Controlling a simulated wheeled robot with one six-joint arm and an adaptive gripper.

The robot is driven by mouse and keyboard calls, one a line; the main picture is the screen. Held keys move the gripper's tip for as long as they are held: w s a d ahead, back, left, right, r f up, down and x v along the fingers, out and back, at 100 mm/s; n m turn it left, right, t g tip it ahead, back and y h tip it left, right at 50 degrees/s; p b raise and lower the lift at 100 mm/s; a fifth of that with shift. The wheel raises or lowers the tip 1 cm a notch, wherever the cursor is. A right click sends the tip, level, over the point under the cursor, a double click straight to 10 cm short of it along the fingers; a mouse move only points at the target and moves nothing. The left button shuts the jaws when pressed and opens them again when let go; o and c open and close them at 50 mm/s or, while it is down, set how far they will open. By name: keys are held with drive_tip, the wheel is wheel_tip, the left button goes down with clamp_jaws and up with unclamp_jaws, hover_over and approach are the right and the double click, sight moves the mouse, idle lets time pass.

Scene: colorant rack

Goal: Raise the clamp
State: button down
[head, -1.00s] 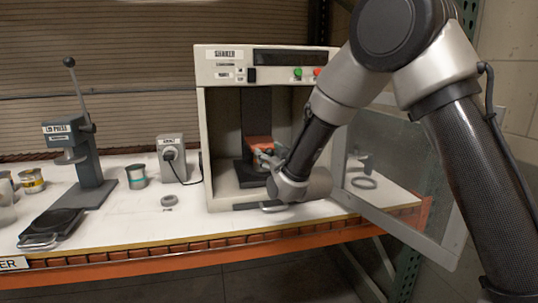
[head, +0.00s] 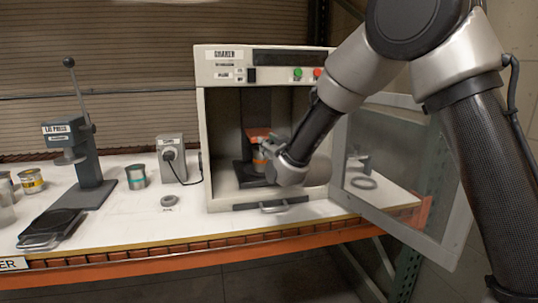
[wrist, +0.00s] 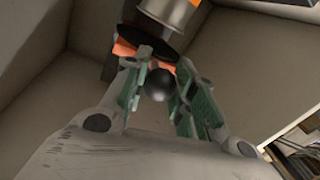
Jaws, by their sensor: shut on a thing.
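The shaker (head: 222,53) is a pale cabinet with its glass door (head: 395,180) swung open to the right. The orange clamp (head: 257,132) is inside it on a dark upright. A can with an orange band (head: 258,160) shows below the clamp, partly hidden by my wrist; a can also shows at the top of the wrist view (wrist: 170,12). My gripper (wrist: 164,72) is inside the cabinet, shut on the clamp's dark round knob (wrist: 160,86). An orange part of the clamp (wrist: 124,47) shows behind the fingers.
The open door stands close beside my arm on the right. The lid press (head: 88,165), a small grey box (head: 171,158), a can (head: 136,177) and a ring (head: 168,200) are on the white bench to the left. A tray handle (head: 272,206) is at the cabinet's front.

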wheel_tip(320, 180, up, 5)
drive_tip(key=shift+f, duration=0.1)
drive_tip(key=c, duration=1.1)
unclamp_jaws()
drive_tip(key=shift+f, duration=0.2)
drive_tip(key=v, duration=1.2)
drive_tip(key=shift+d+f, duration=0.1)
drive_tip(key=shift+f, duration=0.05)
